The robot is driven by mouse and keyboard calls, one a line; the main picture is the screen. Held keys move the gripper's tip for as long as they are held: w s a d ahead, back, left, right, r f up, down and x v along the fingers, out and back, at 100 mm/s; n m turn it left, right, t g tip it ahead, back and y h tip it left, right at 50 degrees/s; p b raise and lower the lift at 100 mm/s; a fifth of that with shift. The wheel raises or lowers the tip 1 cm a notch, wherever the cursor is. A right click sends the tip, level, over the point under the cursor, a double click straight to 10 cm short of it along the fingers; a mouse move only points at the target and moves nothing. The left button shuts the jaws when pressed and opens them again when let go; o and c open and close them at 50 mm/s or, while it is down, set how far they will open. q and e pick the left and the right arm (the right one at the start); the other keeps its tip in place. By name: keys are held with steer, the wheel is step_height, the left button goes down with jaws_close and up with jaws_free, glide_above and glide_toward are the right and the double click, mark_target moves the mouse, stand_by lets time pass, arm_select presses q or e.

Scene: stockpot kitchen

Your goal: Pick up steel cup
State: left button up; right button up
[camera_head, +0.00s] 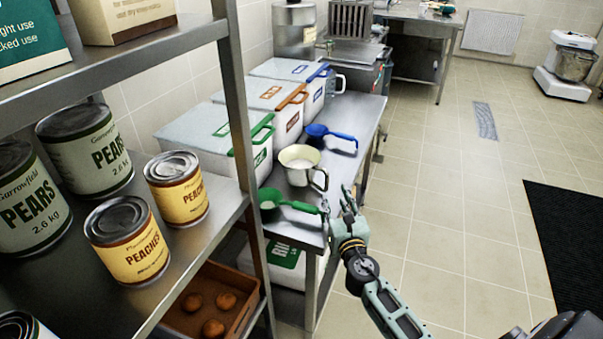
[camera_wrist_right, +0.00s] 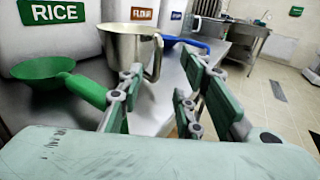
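A steel cup (camera_head: 296,178) with a pale inside and a side handle stands upright on the steel counter. It also shows in the right wrist view (camera_wrist_right: 127,48), with its handle facing my gripper. My right gripper (camera_head: 337,203) is at the counter's edge, just in front of and to the right of the cup. In the right wrist view its fingers (camera_wrist_right: 160,82) are spread apart with nothing between them. The cup's handle lies just beyond the fingers; I cannot tell whether they touch it. My left gripper is not in view.
A green scoop (camera_head: 290,205) lies before the cup and a blue scoop (camera_head: 328,134) behind it. Lidded white bins (camera_head: 205,128) line the wall. A steel shelf (camera_head: 205,235) with cans of pears and peaches stands at left. The tiled floor (camera_head: 420,190) at right is open.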

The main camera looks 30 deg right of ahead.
mark_target(327, 180)
steer(key=x, duration=0.7)
steer(key=shift+w+a+r+b, duration=0.1)
steer(key=shift+w+b, duration=0.1)
steer(key=shift+b, duration=0.1)
jaws_close()
steer(key=shift+r, duration=0.15)
